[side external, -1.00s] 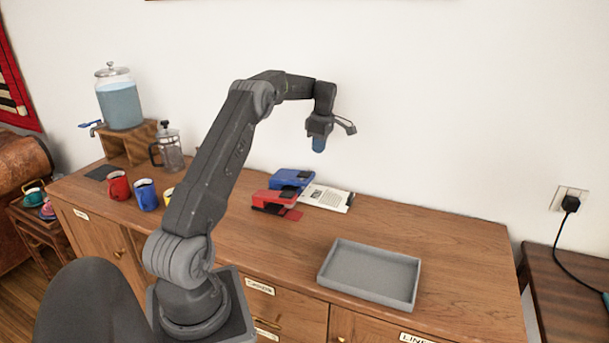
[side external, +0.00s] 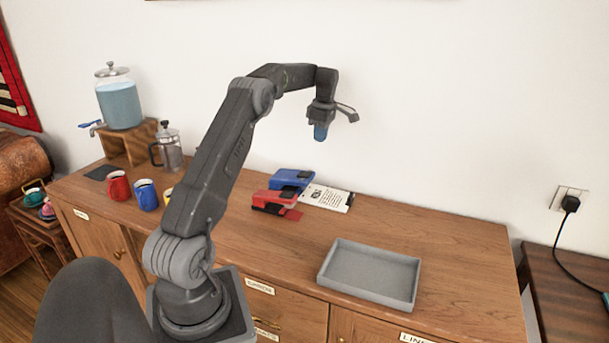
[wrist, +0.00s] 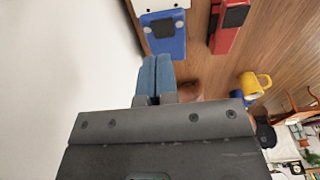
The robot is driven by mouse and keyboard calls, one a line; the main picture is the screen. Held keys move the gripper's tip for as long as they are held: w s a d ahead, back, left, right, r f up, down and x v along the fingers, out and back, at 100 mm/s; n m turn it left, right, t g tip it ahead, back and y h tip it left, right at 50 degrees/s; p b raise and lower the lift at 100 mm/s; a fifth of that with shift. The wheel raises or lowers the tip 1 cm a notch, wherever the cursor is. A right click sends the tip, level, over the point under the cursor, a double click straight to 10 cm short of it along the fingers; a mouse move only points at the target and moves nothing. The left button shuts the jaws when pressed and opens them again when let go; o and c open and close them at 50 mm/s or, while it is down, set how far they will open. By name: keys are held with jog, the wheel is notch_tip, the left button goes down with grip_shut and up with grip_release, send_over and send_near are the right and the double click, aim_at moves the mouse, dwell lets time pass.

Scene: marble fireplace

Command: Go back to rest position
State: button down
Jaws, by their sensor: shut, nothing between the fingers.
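My gripper (side external: 320,132) hangs in the air above the back of the wooden cabinet top (side external: 440,242), pointing down, well clear of everything. Its blue fingers are together with nothing between them. In the wrist view the gripper (wrist: 155,72) also shows with its fingers side by side. Below it lie a blue stapler-like object (side external: 291,179) and a red one (side external: 273,200), both apart from the gripper. In the wrist view the blue object (wrist: 165,42) and the red object (wrist: 228,25) lie ahead of the fingertips.
A grey tray (side external: 369,297) sits at the front right. A printed card (side external: 327,197) lies beside the blue object. A red mug (side external: 118,186), a blue mug (side external: 146,195), a partly hidden yellow mug (side external: 168,196), a French press (side external: 168,150) and a water dispenser (side external: 120,100) stand left.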

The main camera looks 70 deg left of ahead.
jog(key=s+d+r+m+t, duration=0.1)
jog(key=d+r+m, duration=0.5)
jog(key=d, duration=0.6)
jog(key=s+d+r+m+t, duration=0.15)
jog(key=d+r+m, duration=0.45)
jog(key=d, duration=0.6)
jog(key=s+d+f+m+t, duration=0.2)
jog(key=s+d+m, duration=0.5)
jog(key=s+d, duration=0.3)
jog(key=s+d+f+m+t, duration=0.2)
jog(key=s+d+m, duration=0.6)
jog(key=s+d, duration=0.1)
jog(key=shift+s+d+f+h, duration=0.3)
jog(key=shift+s+d+h, duration=0.1)
jog(key=shift+s, duration=0.1)
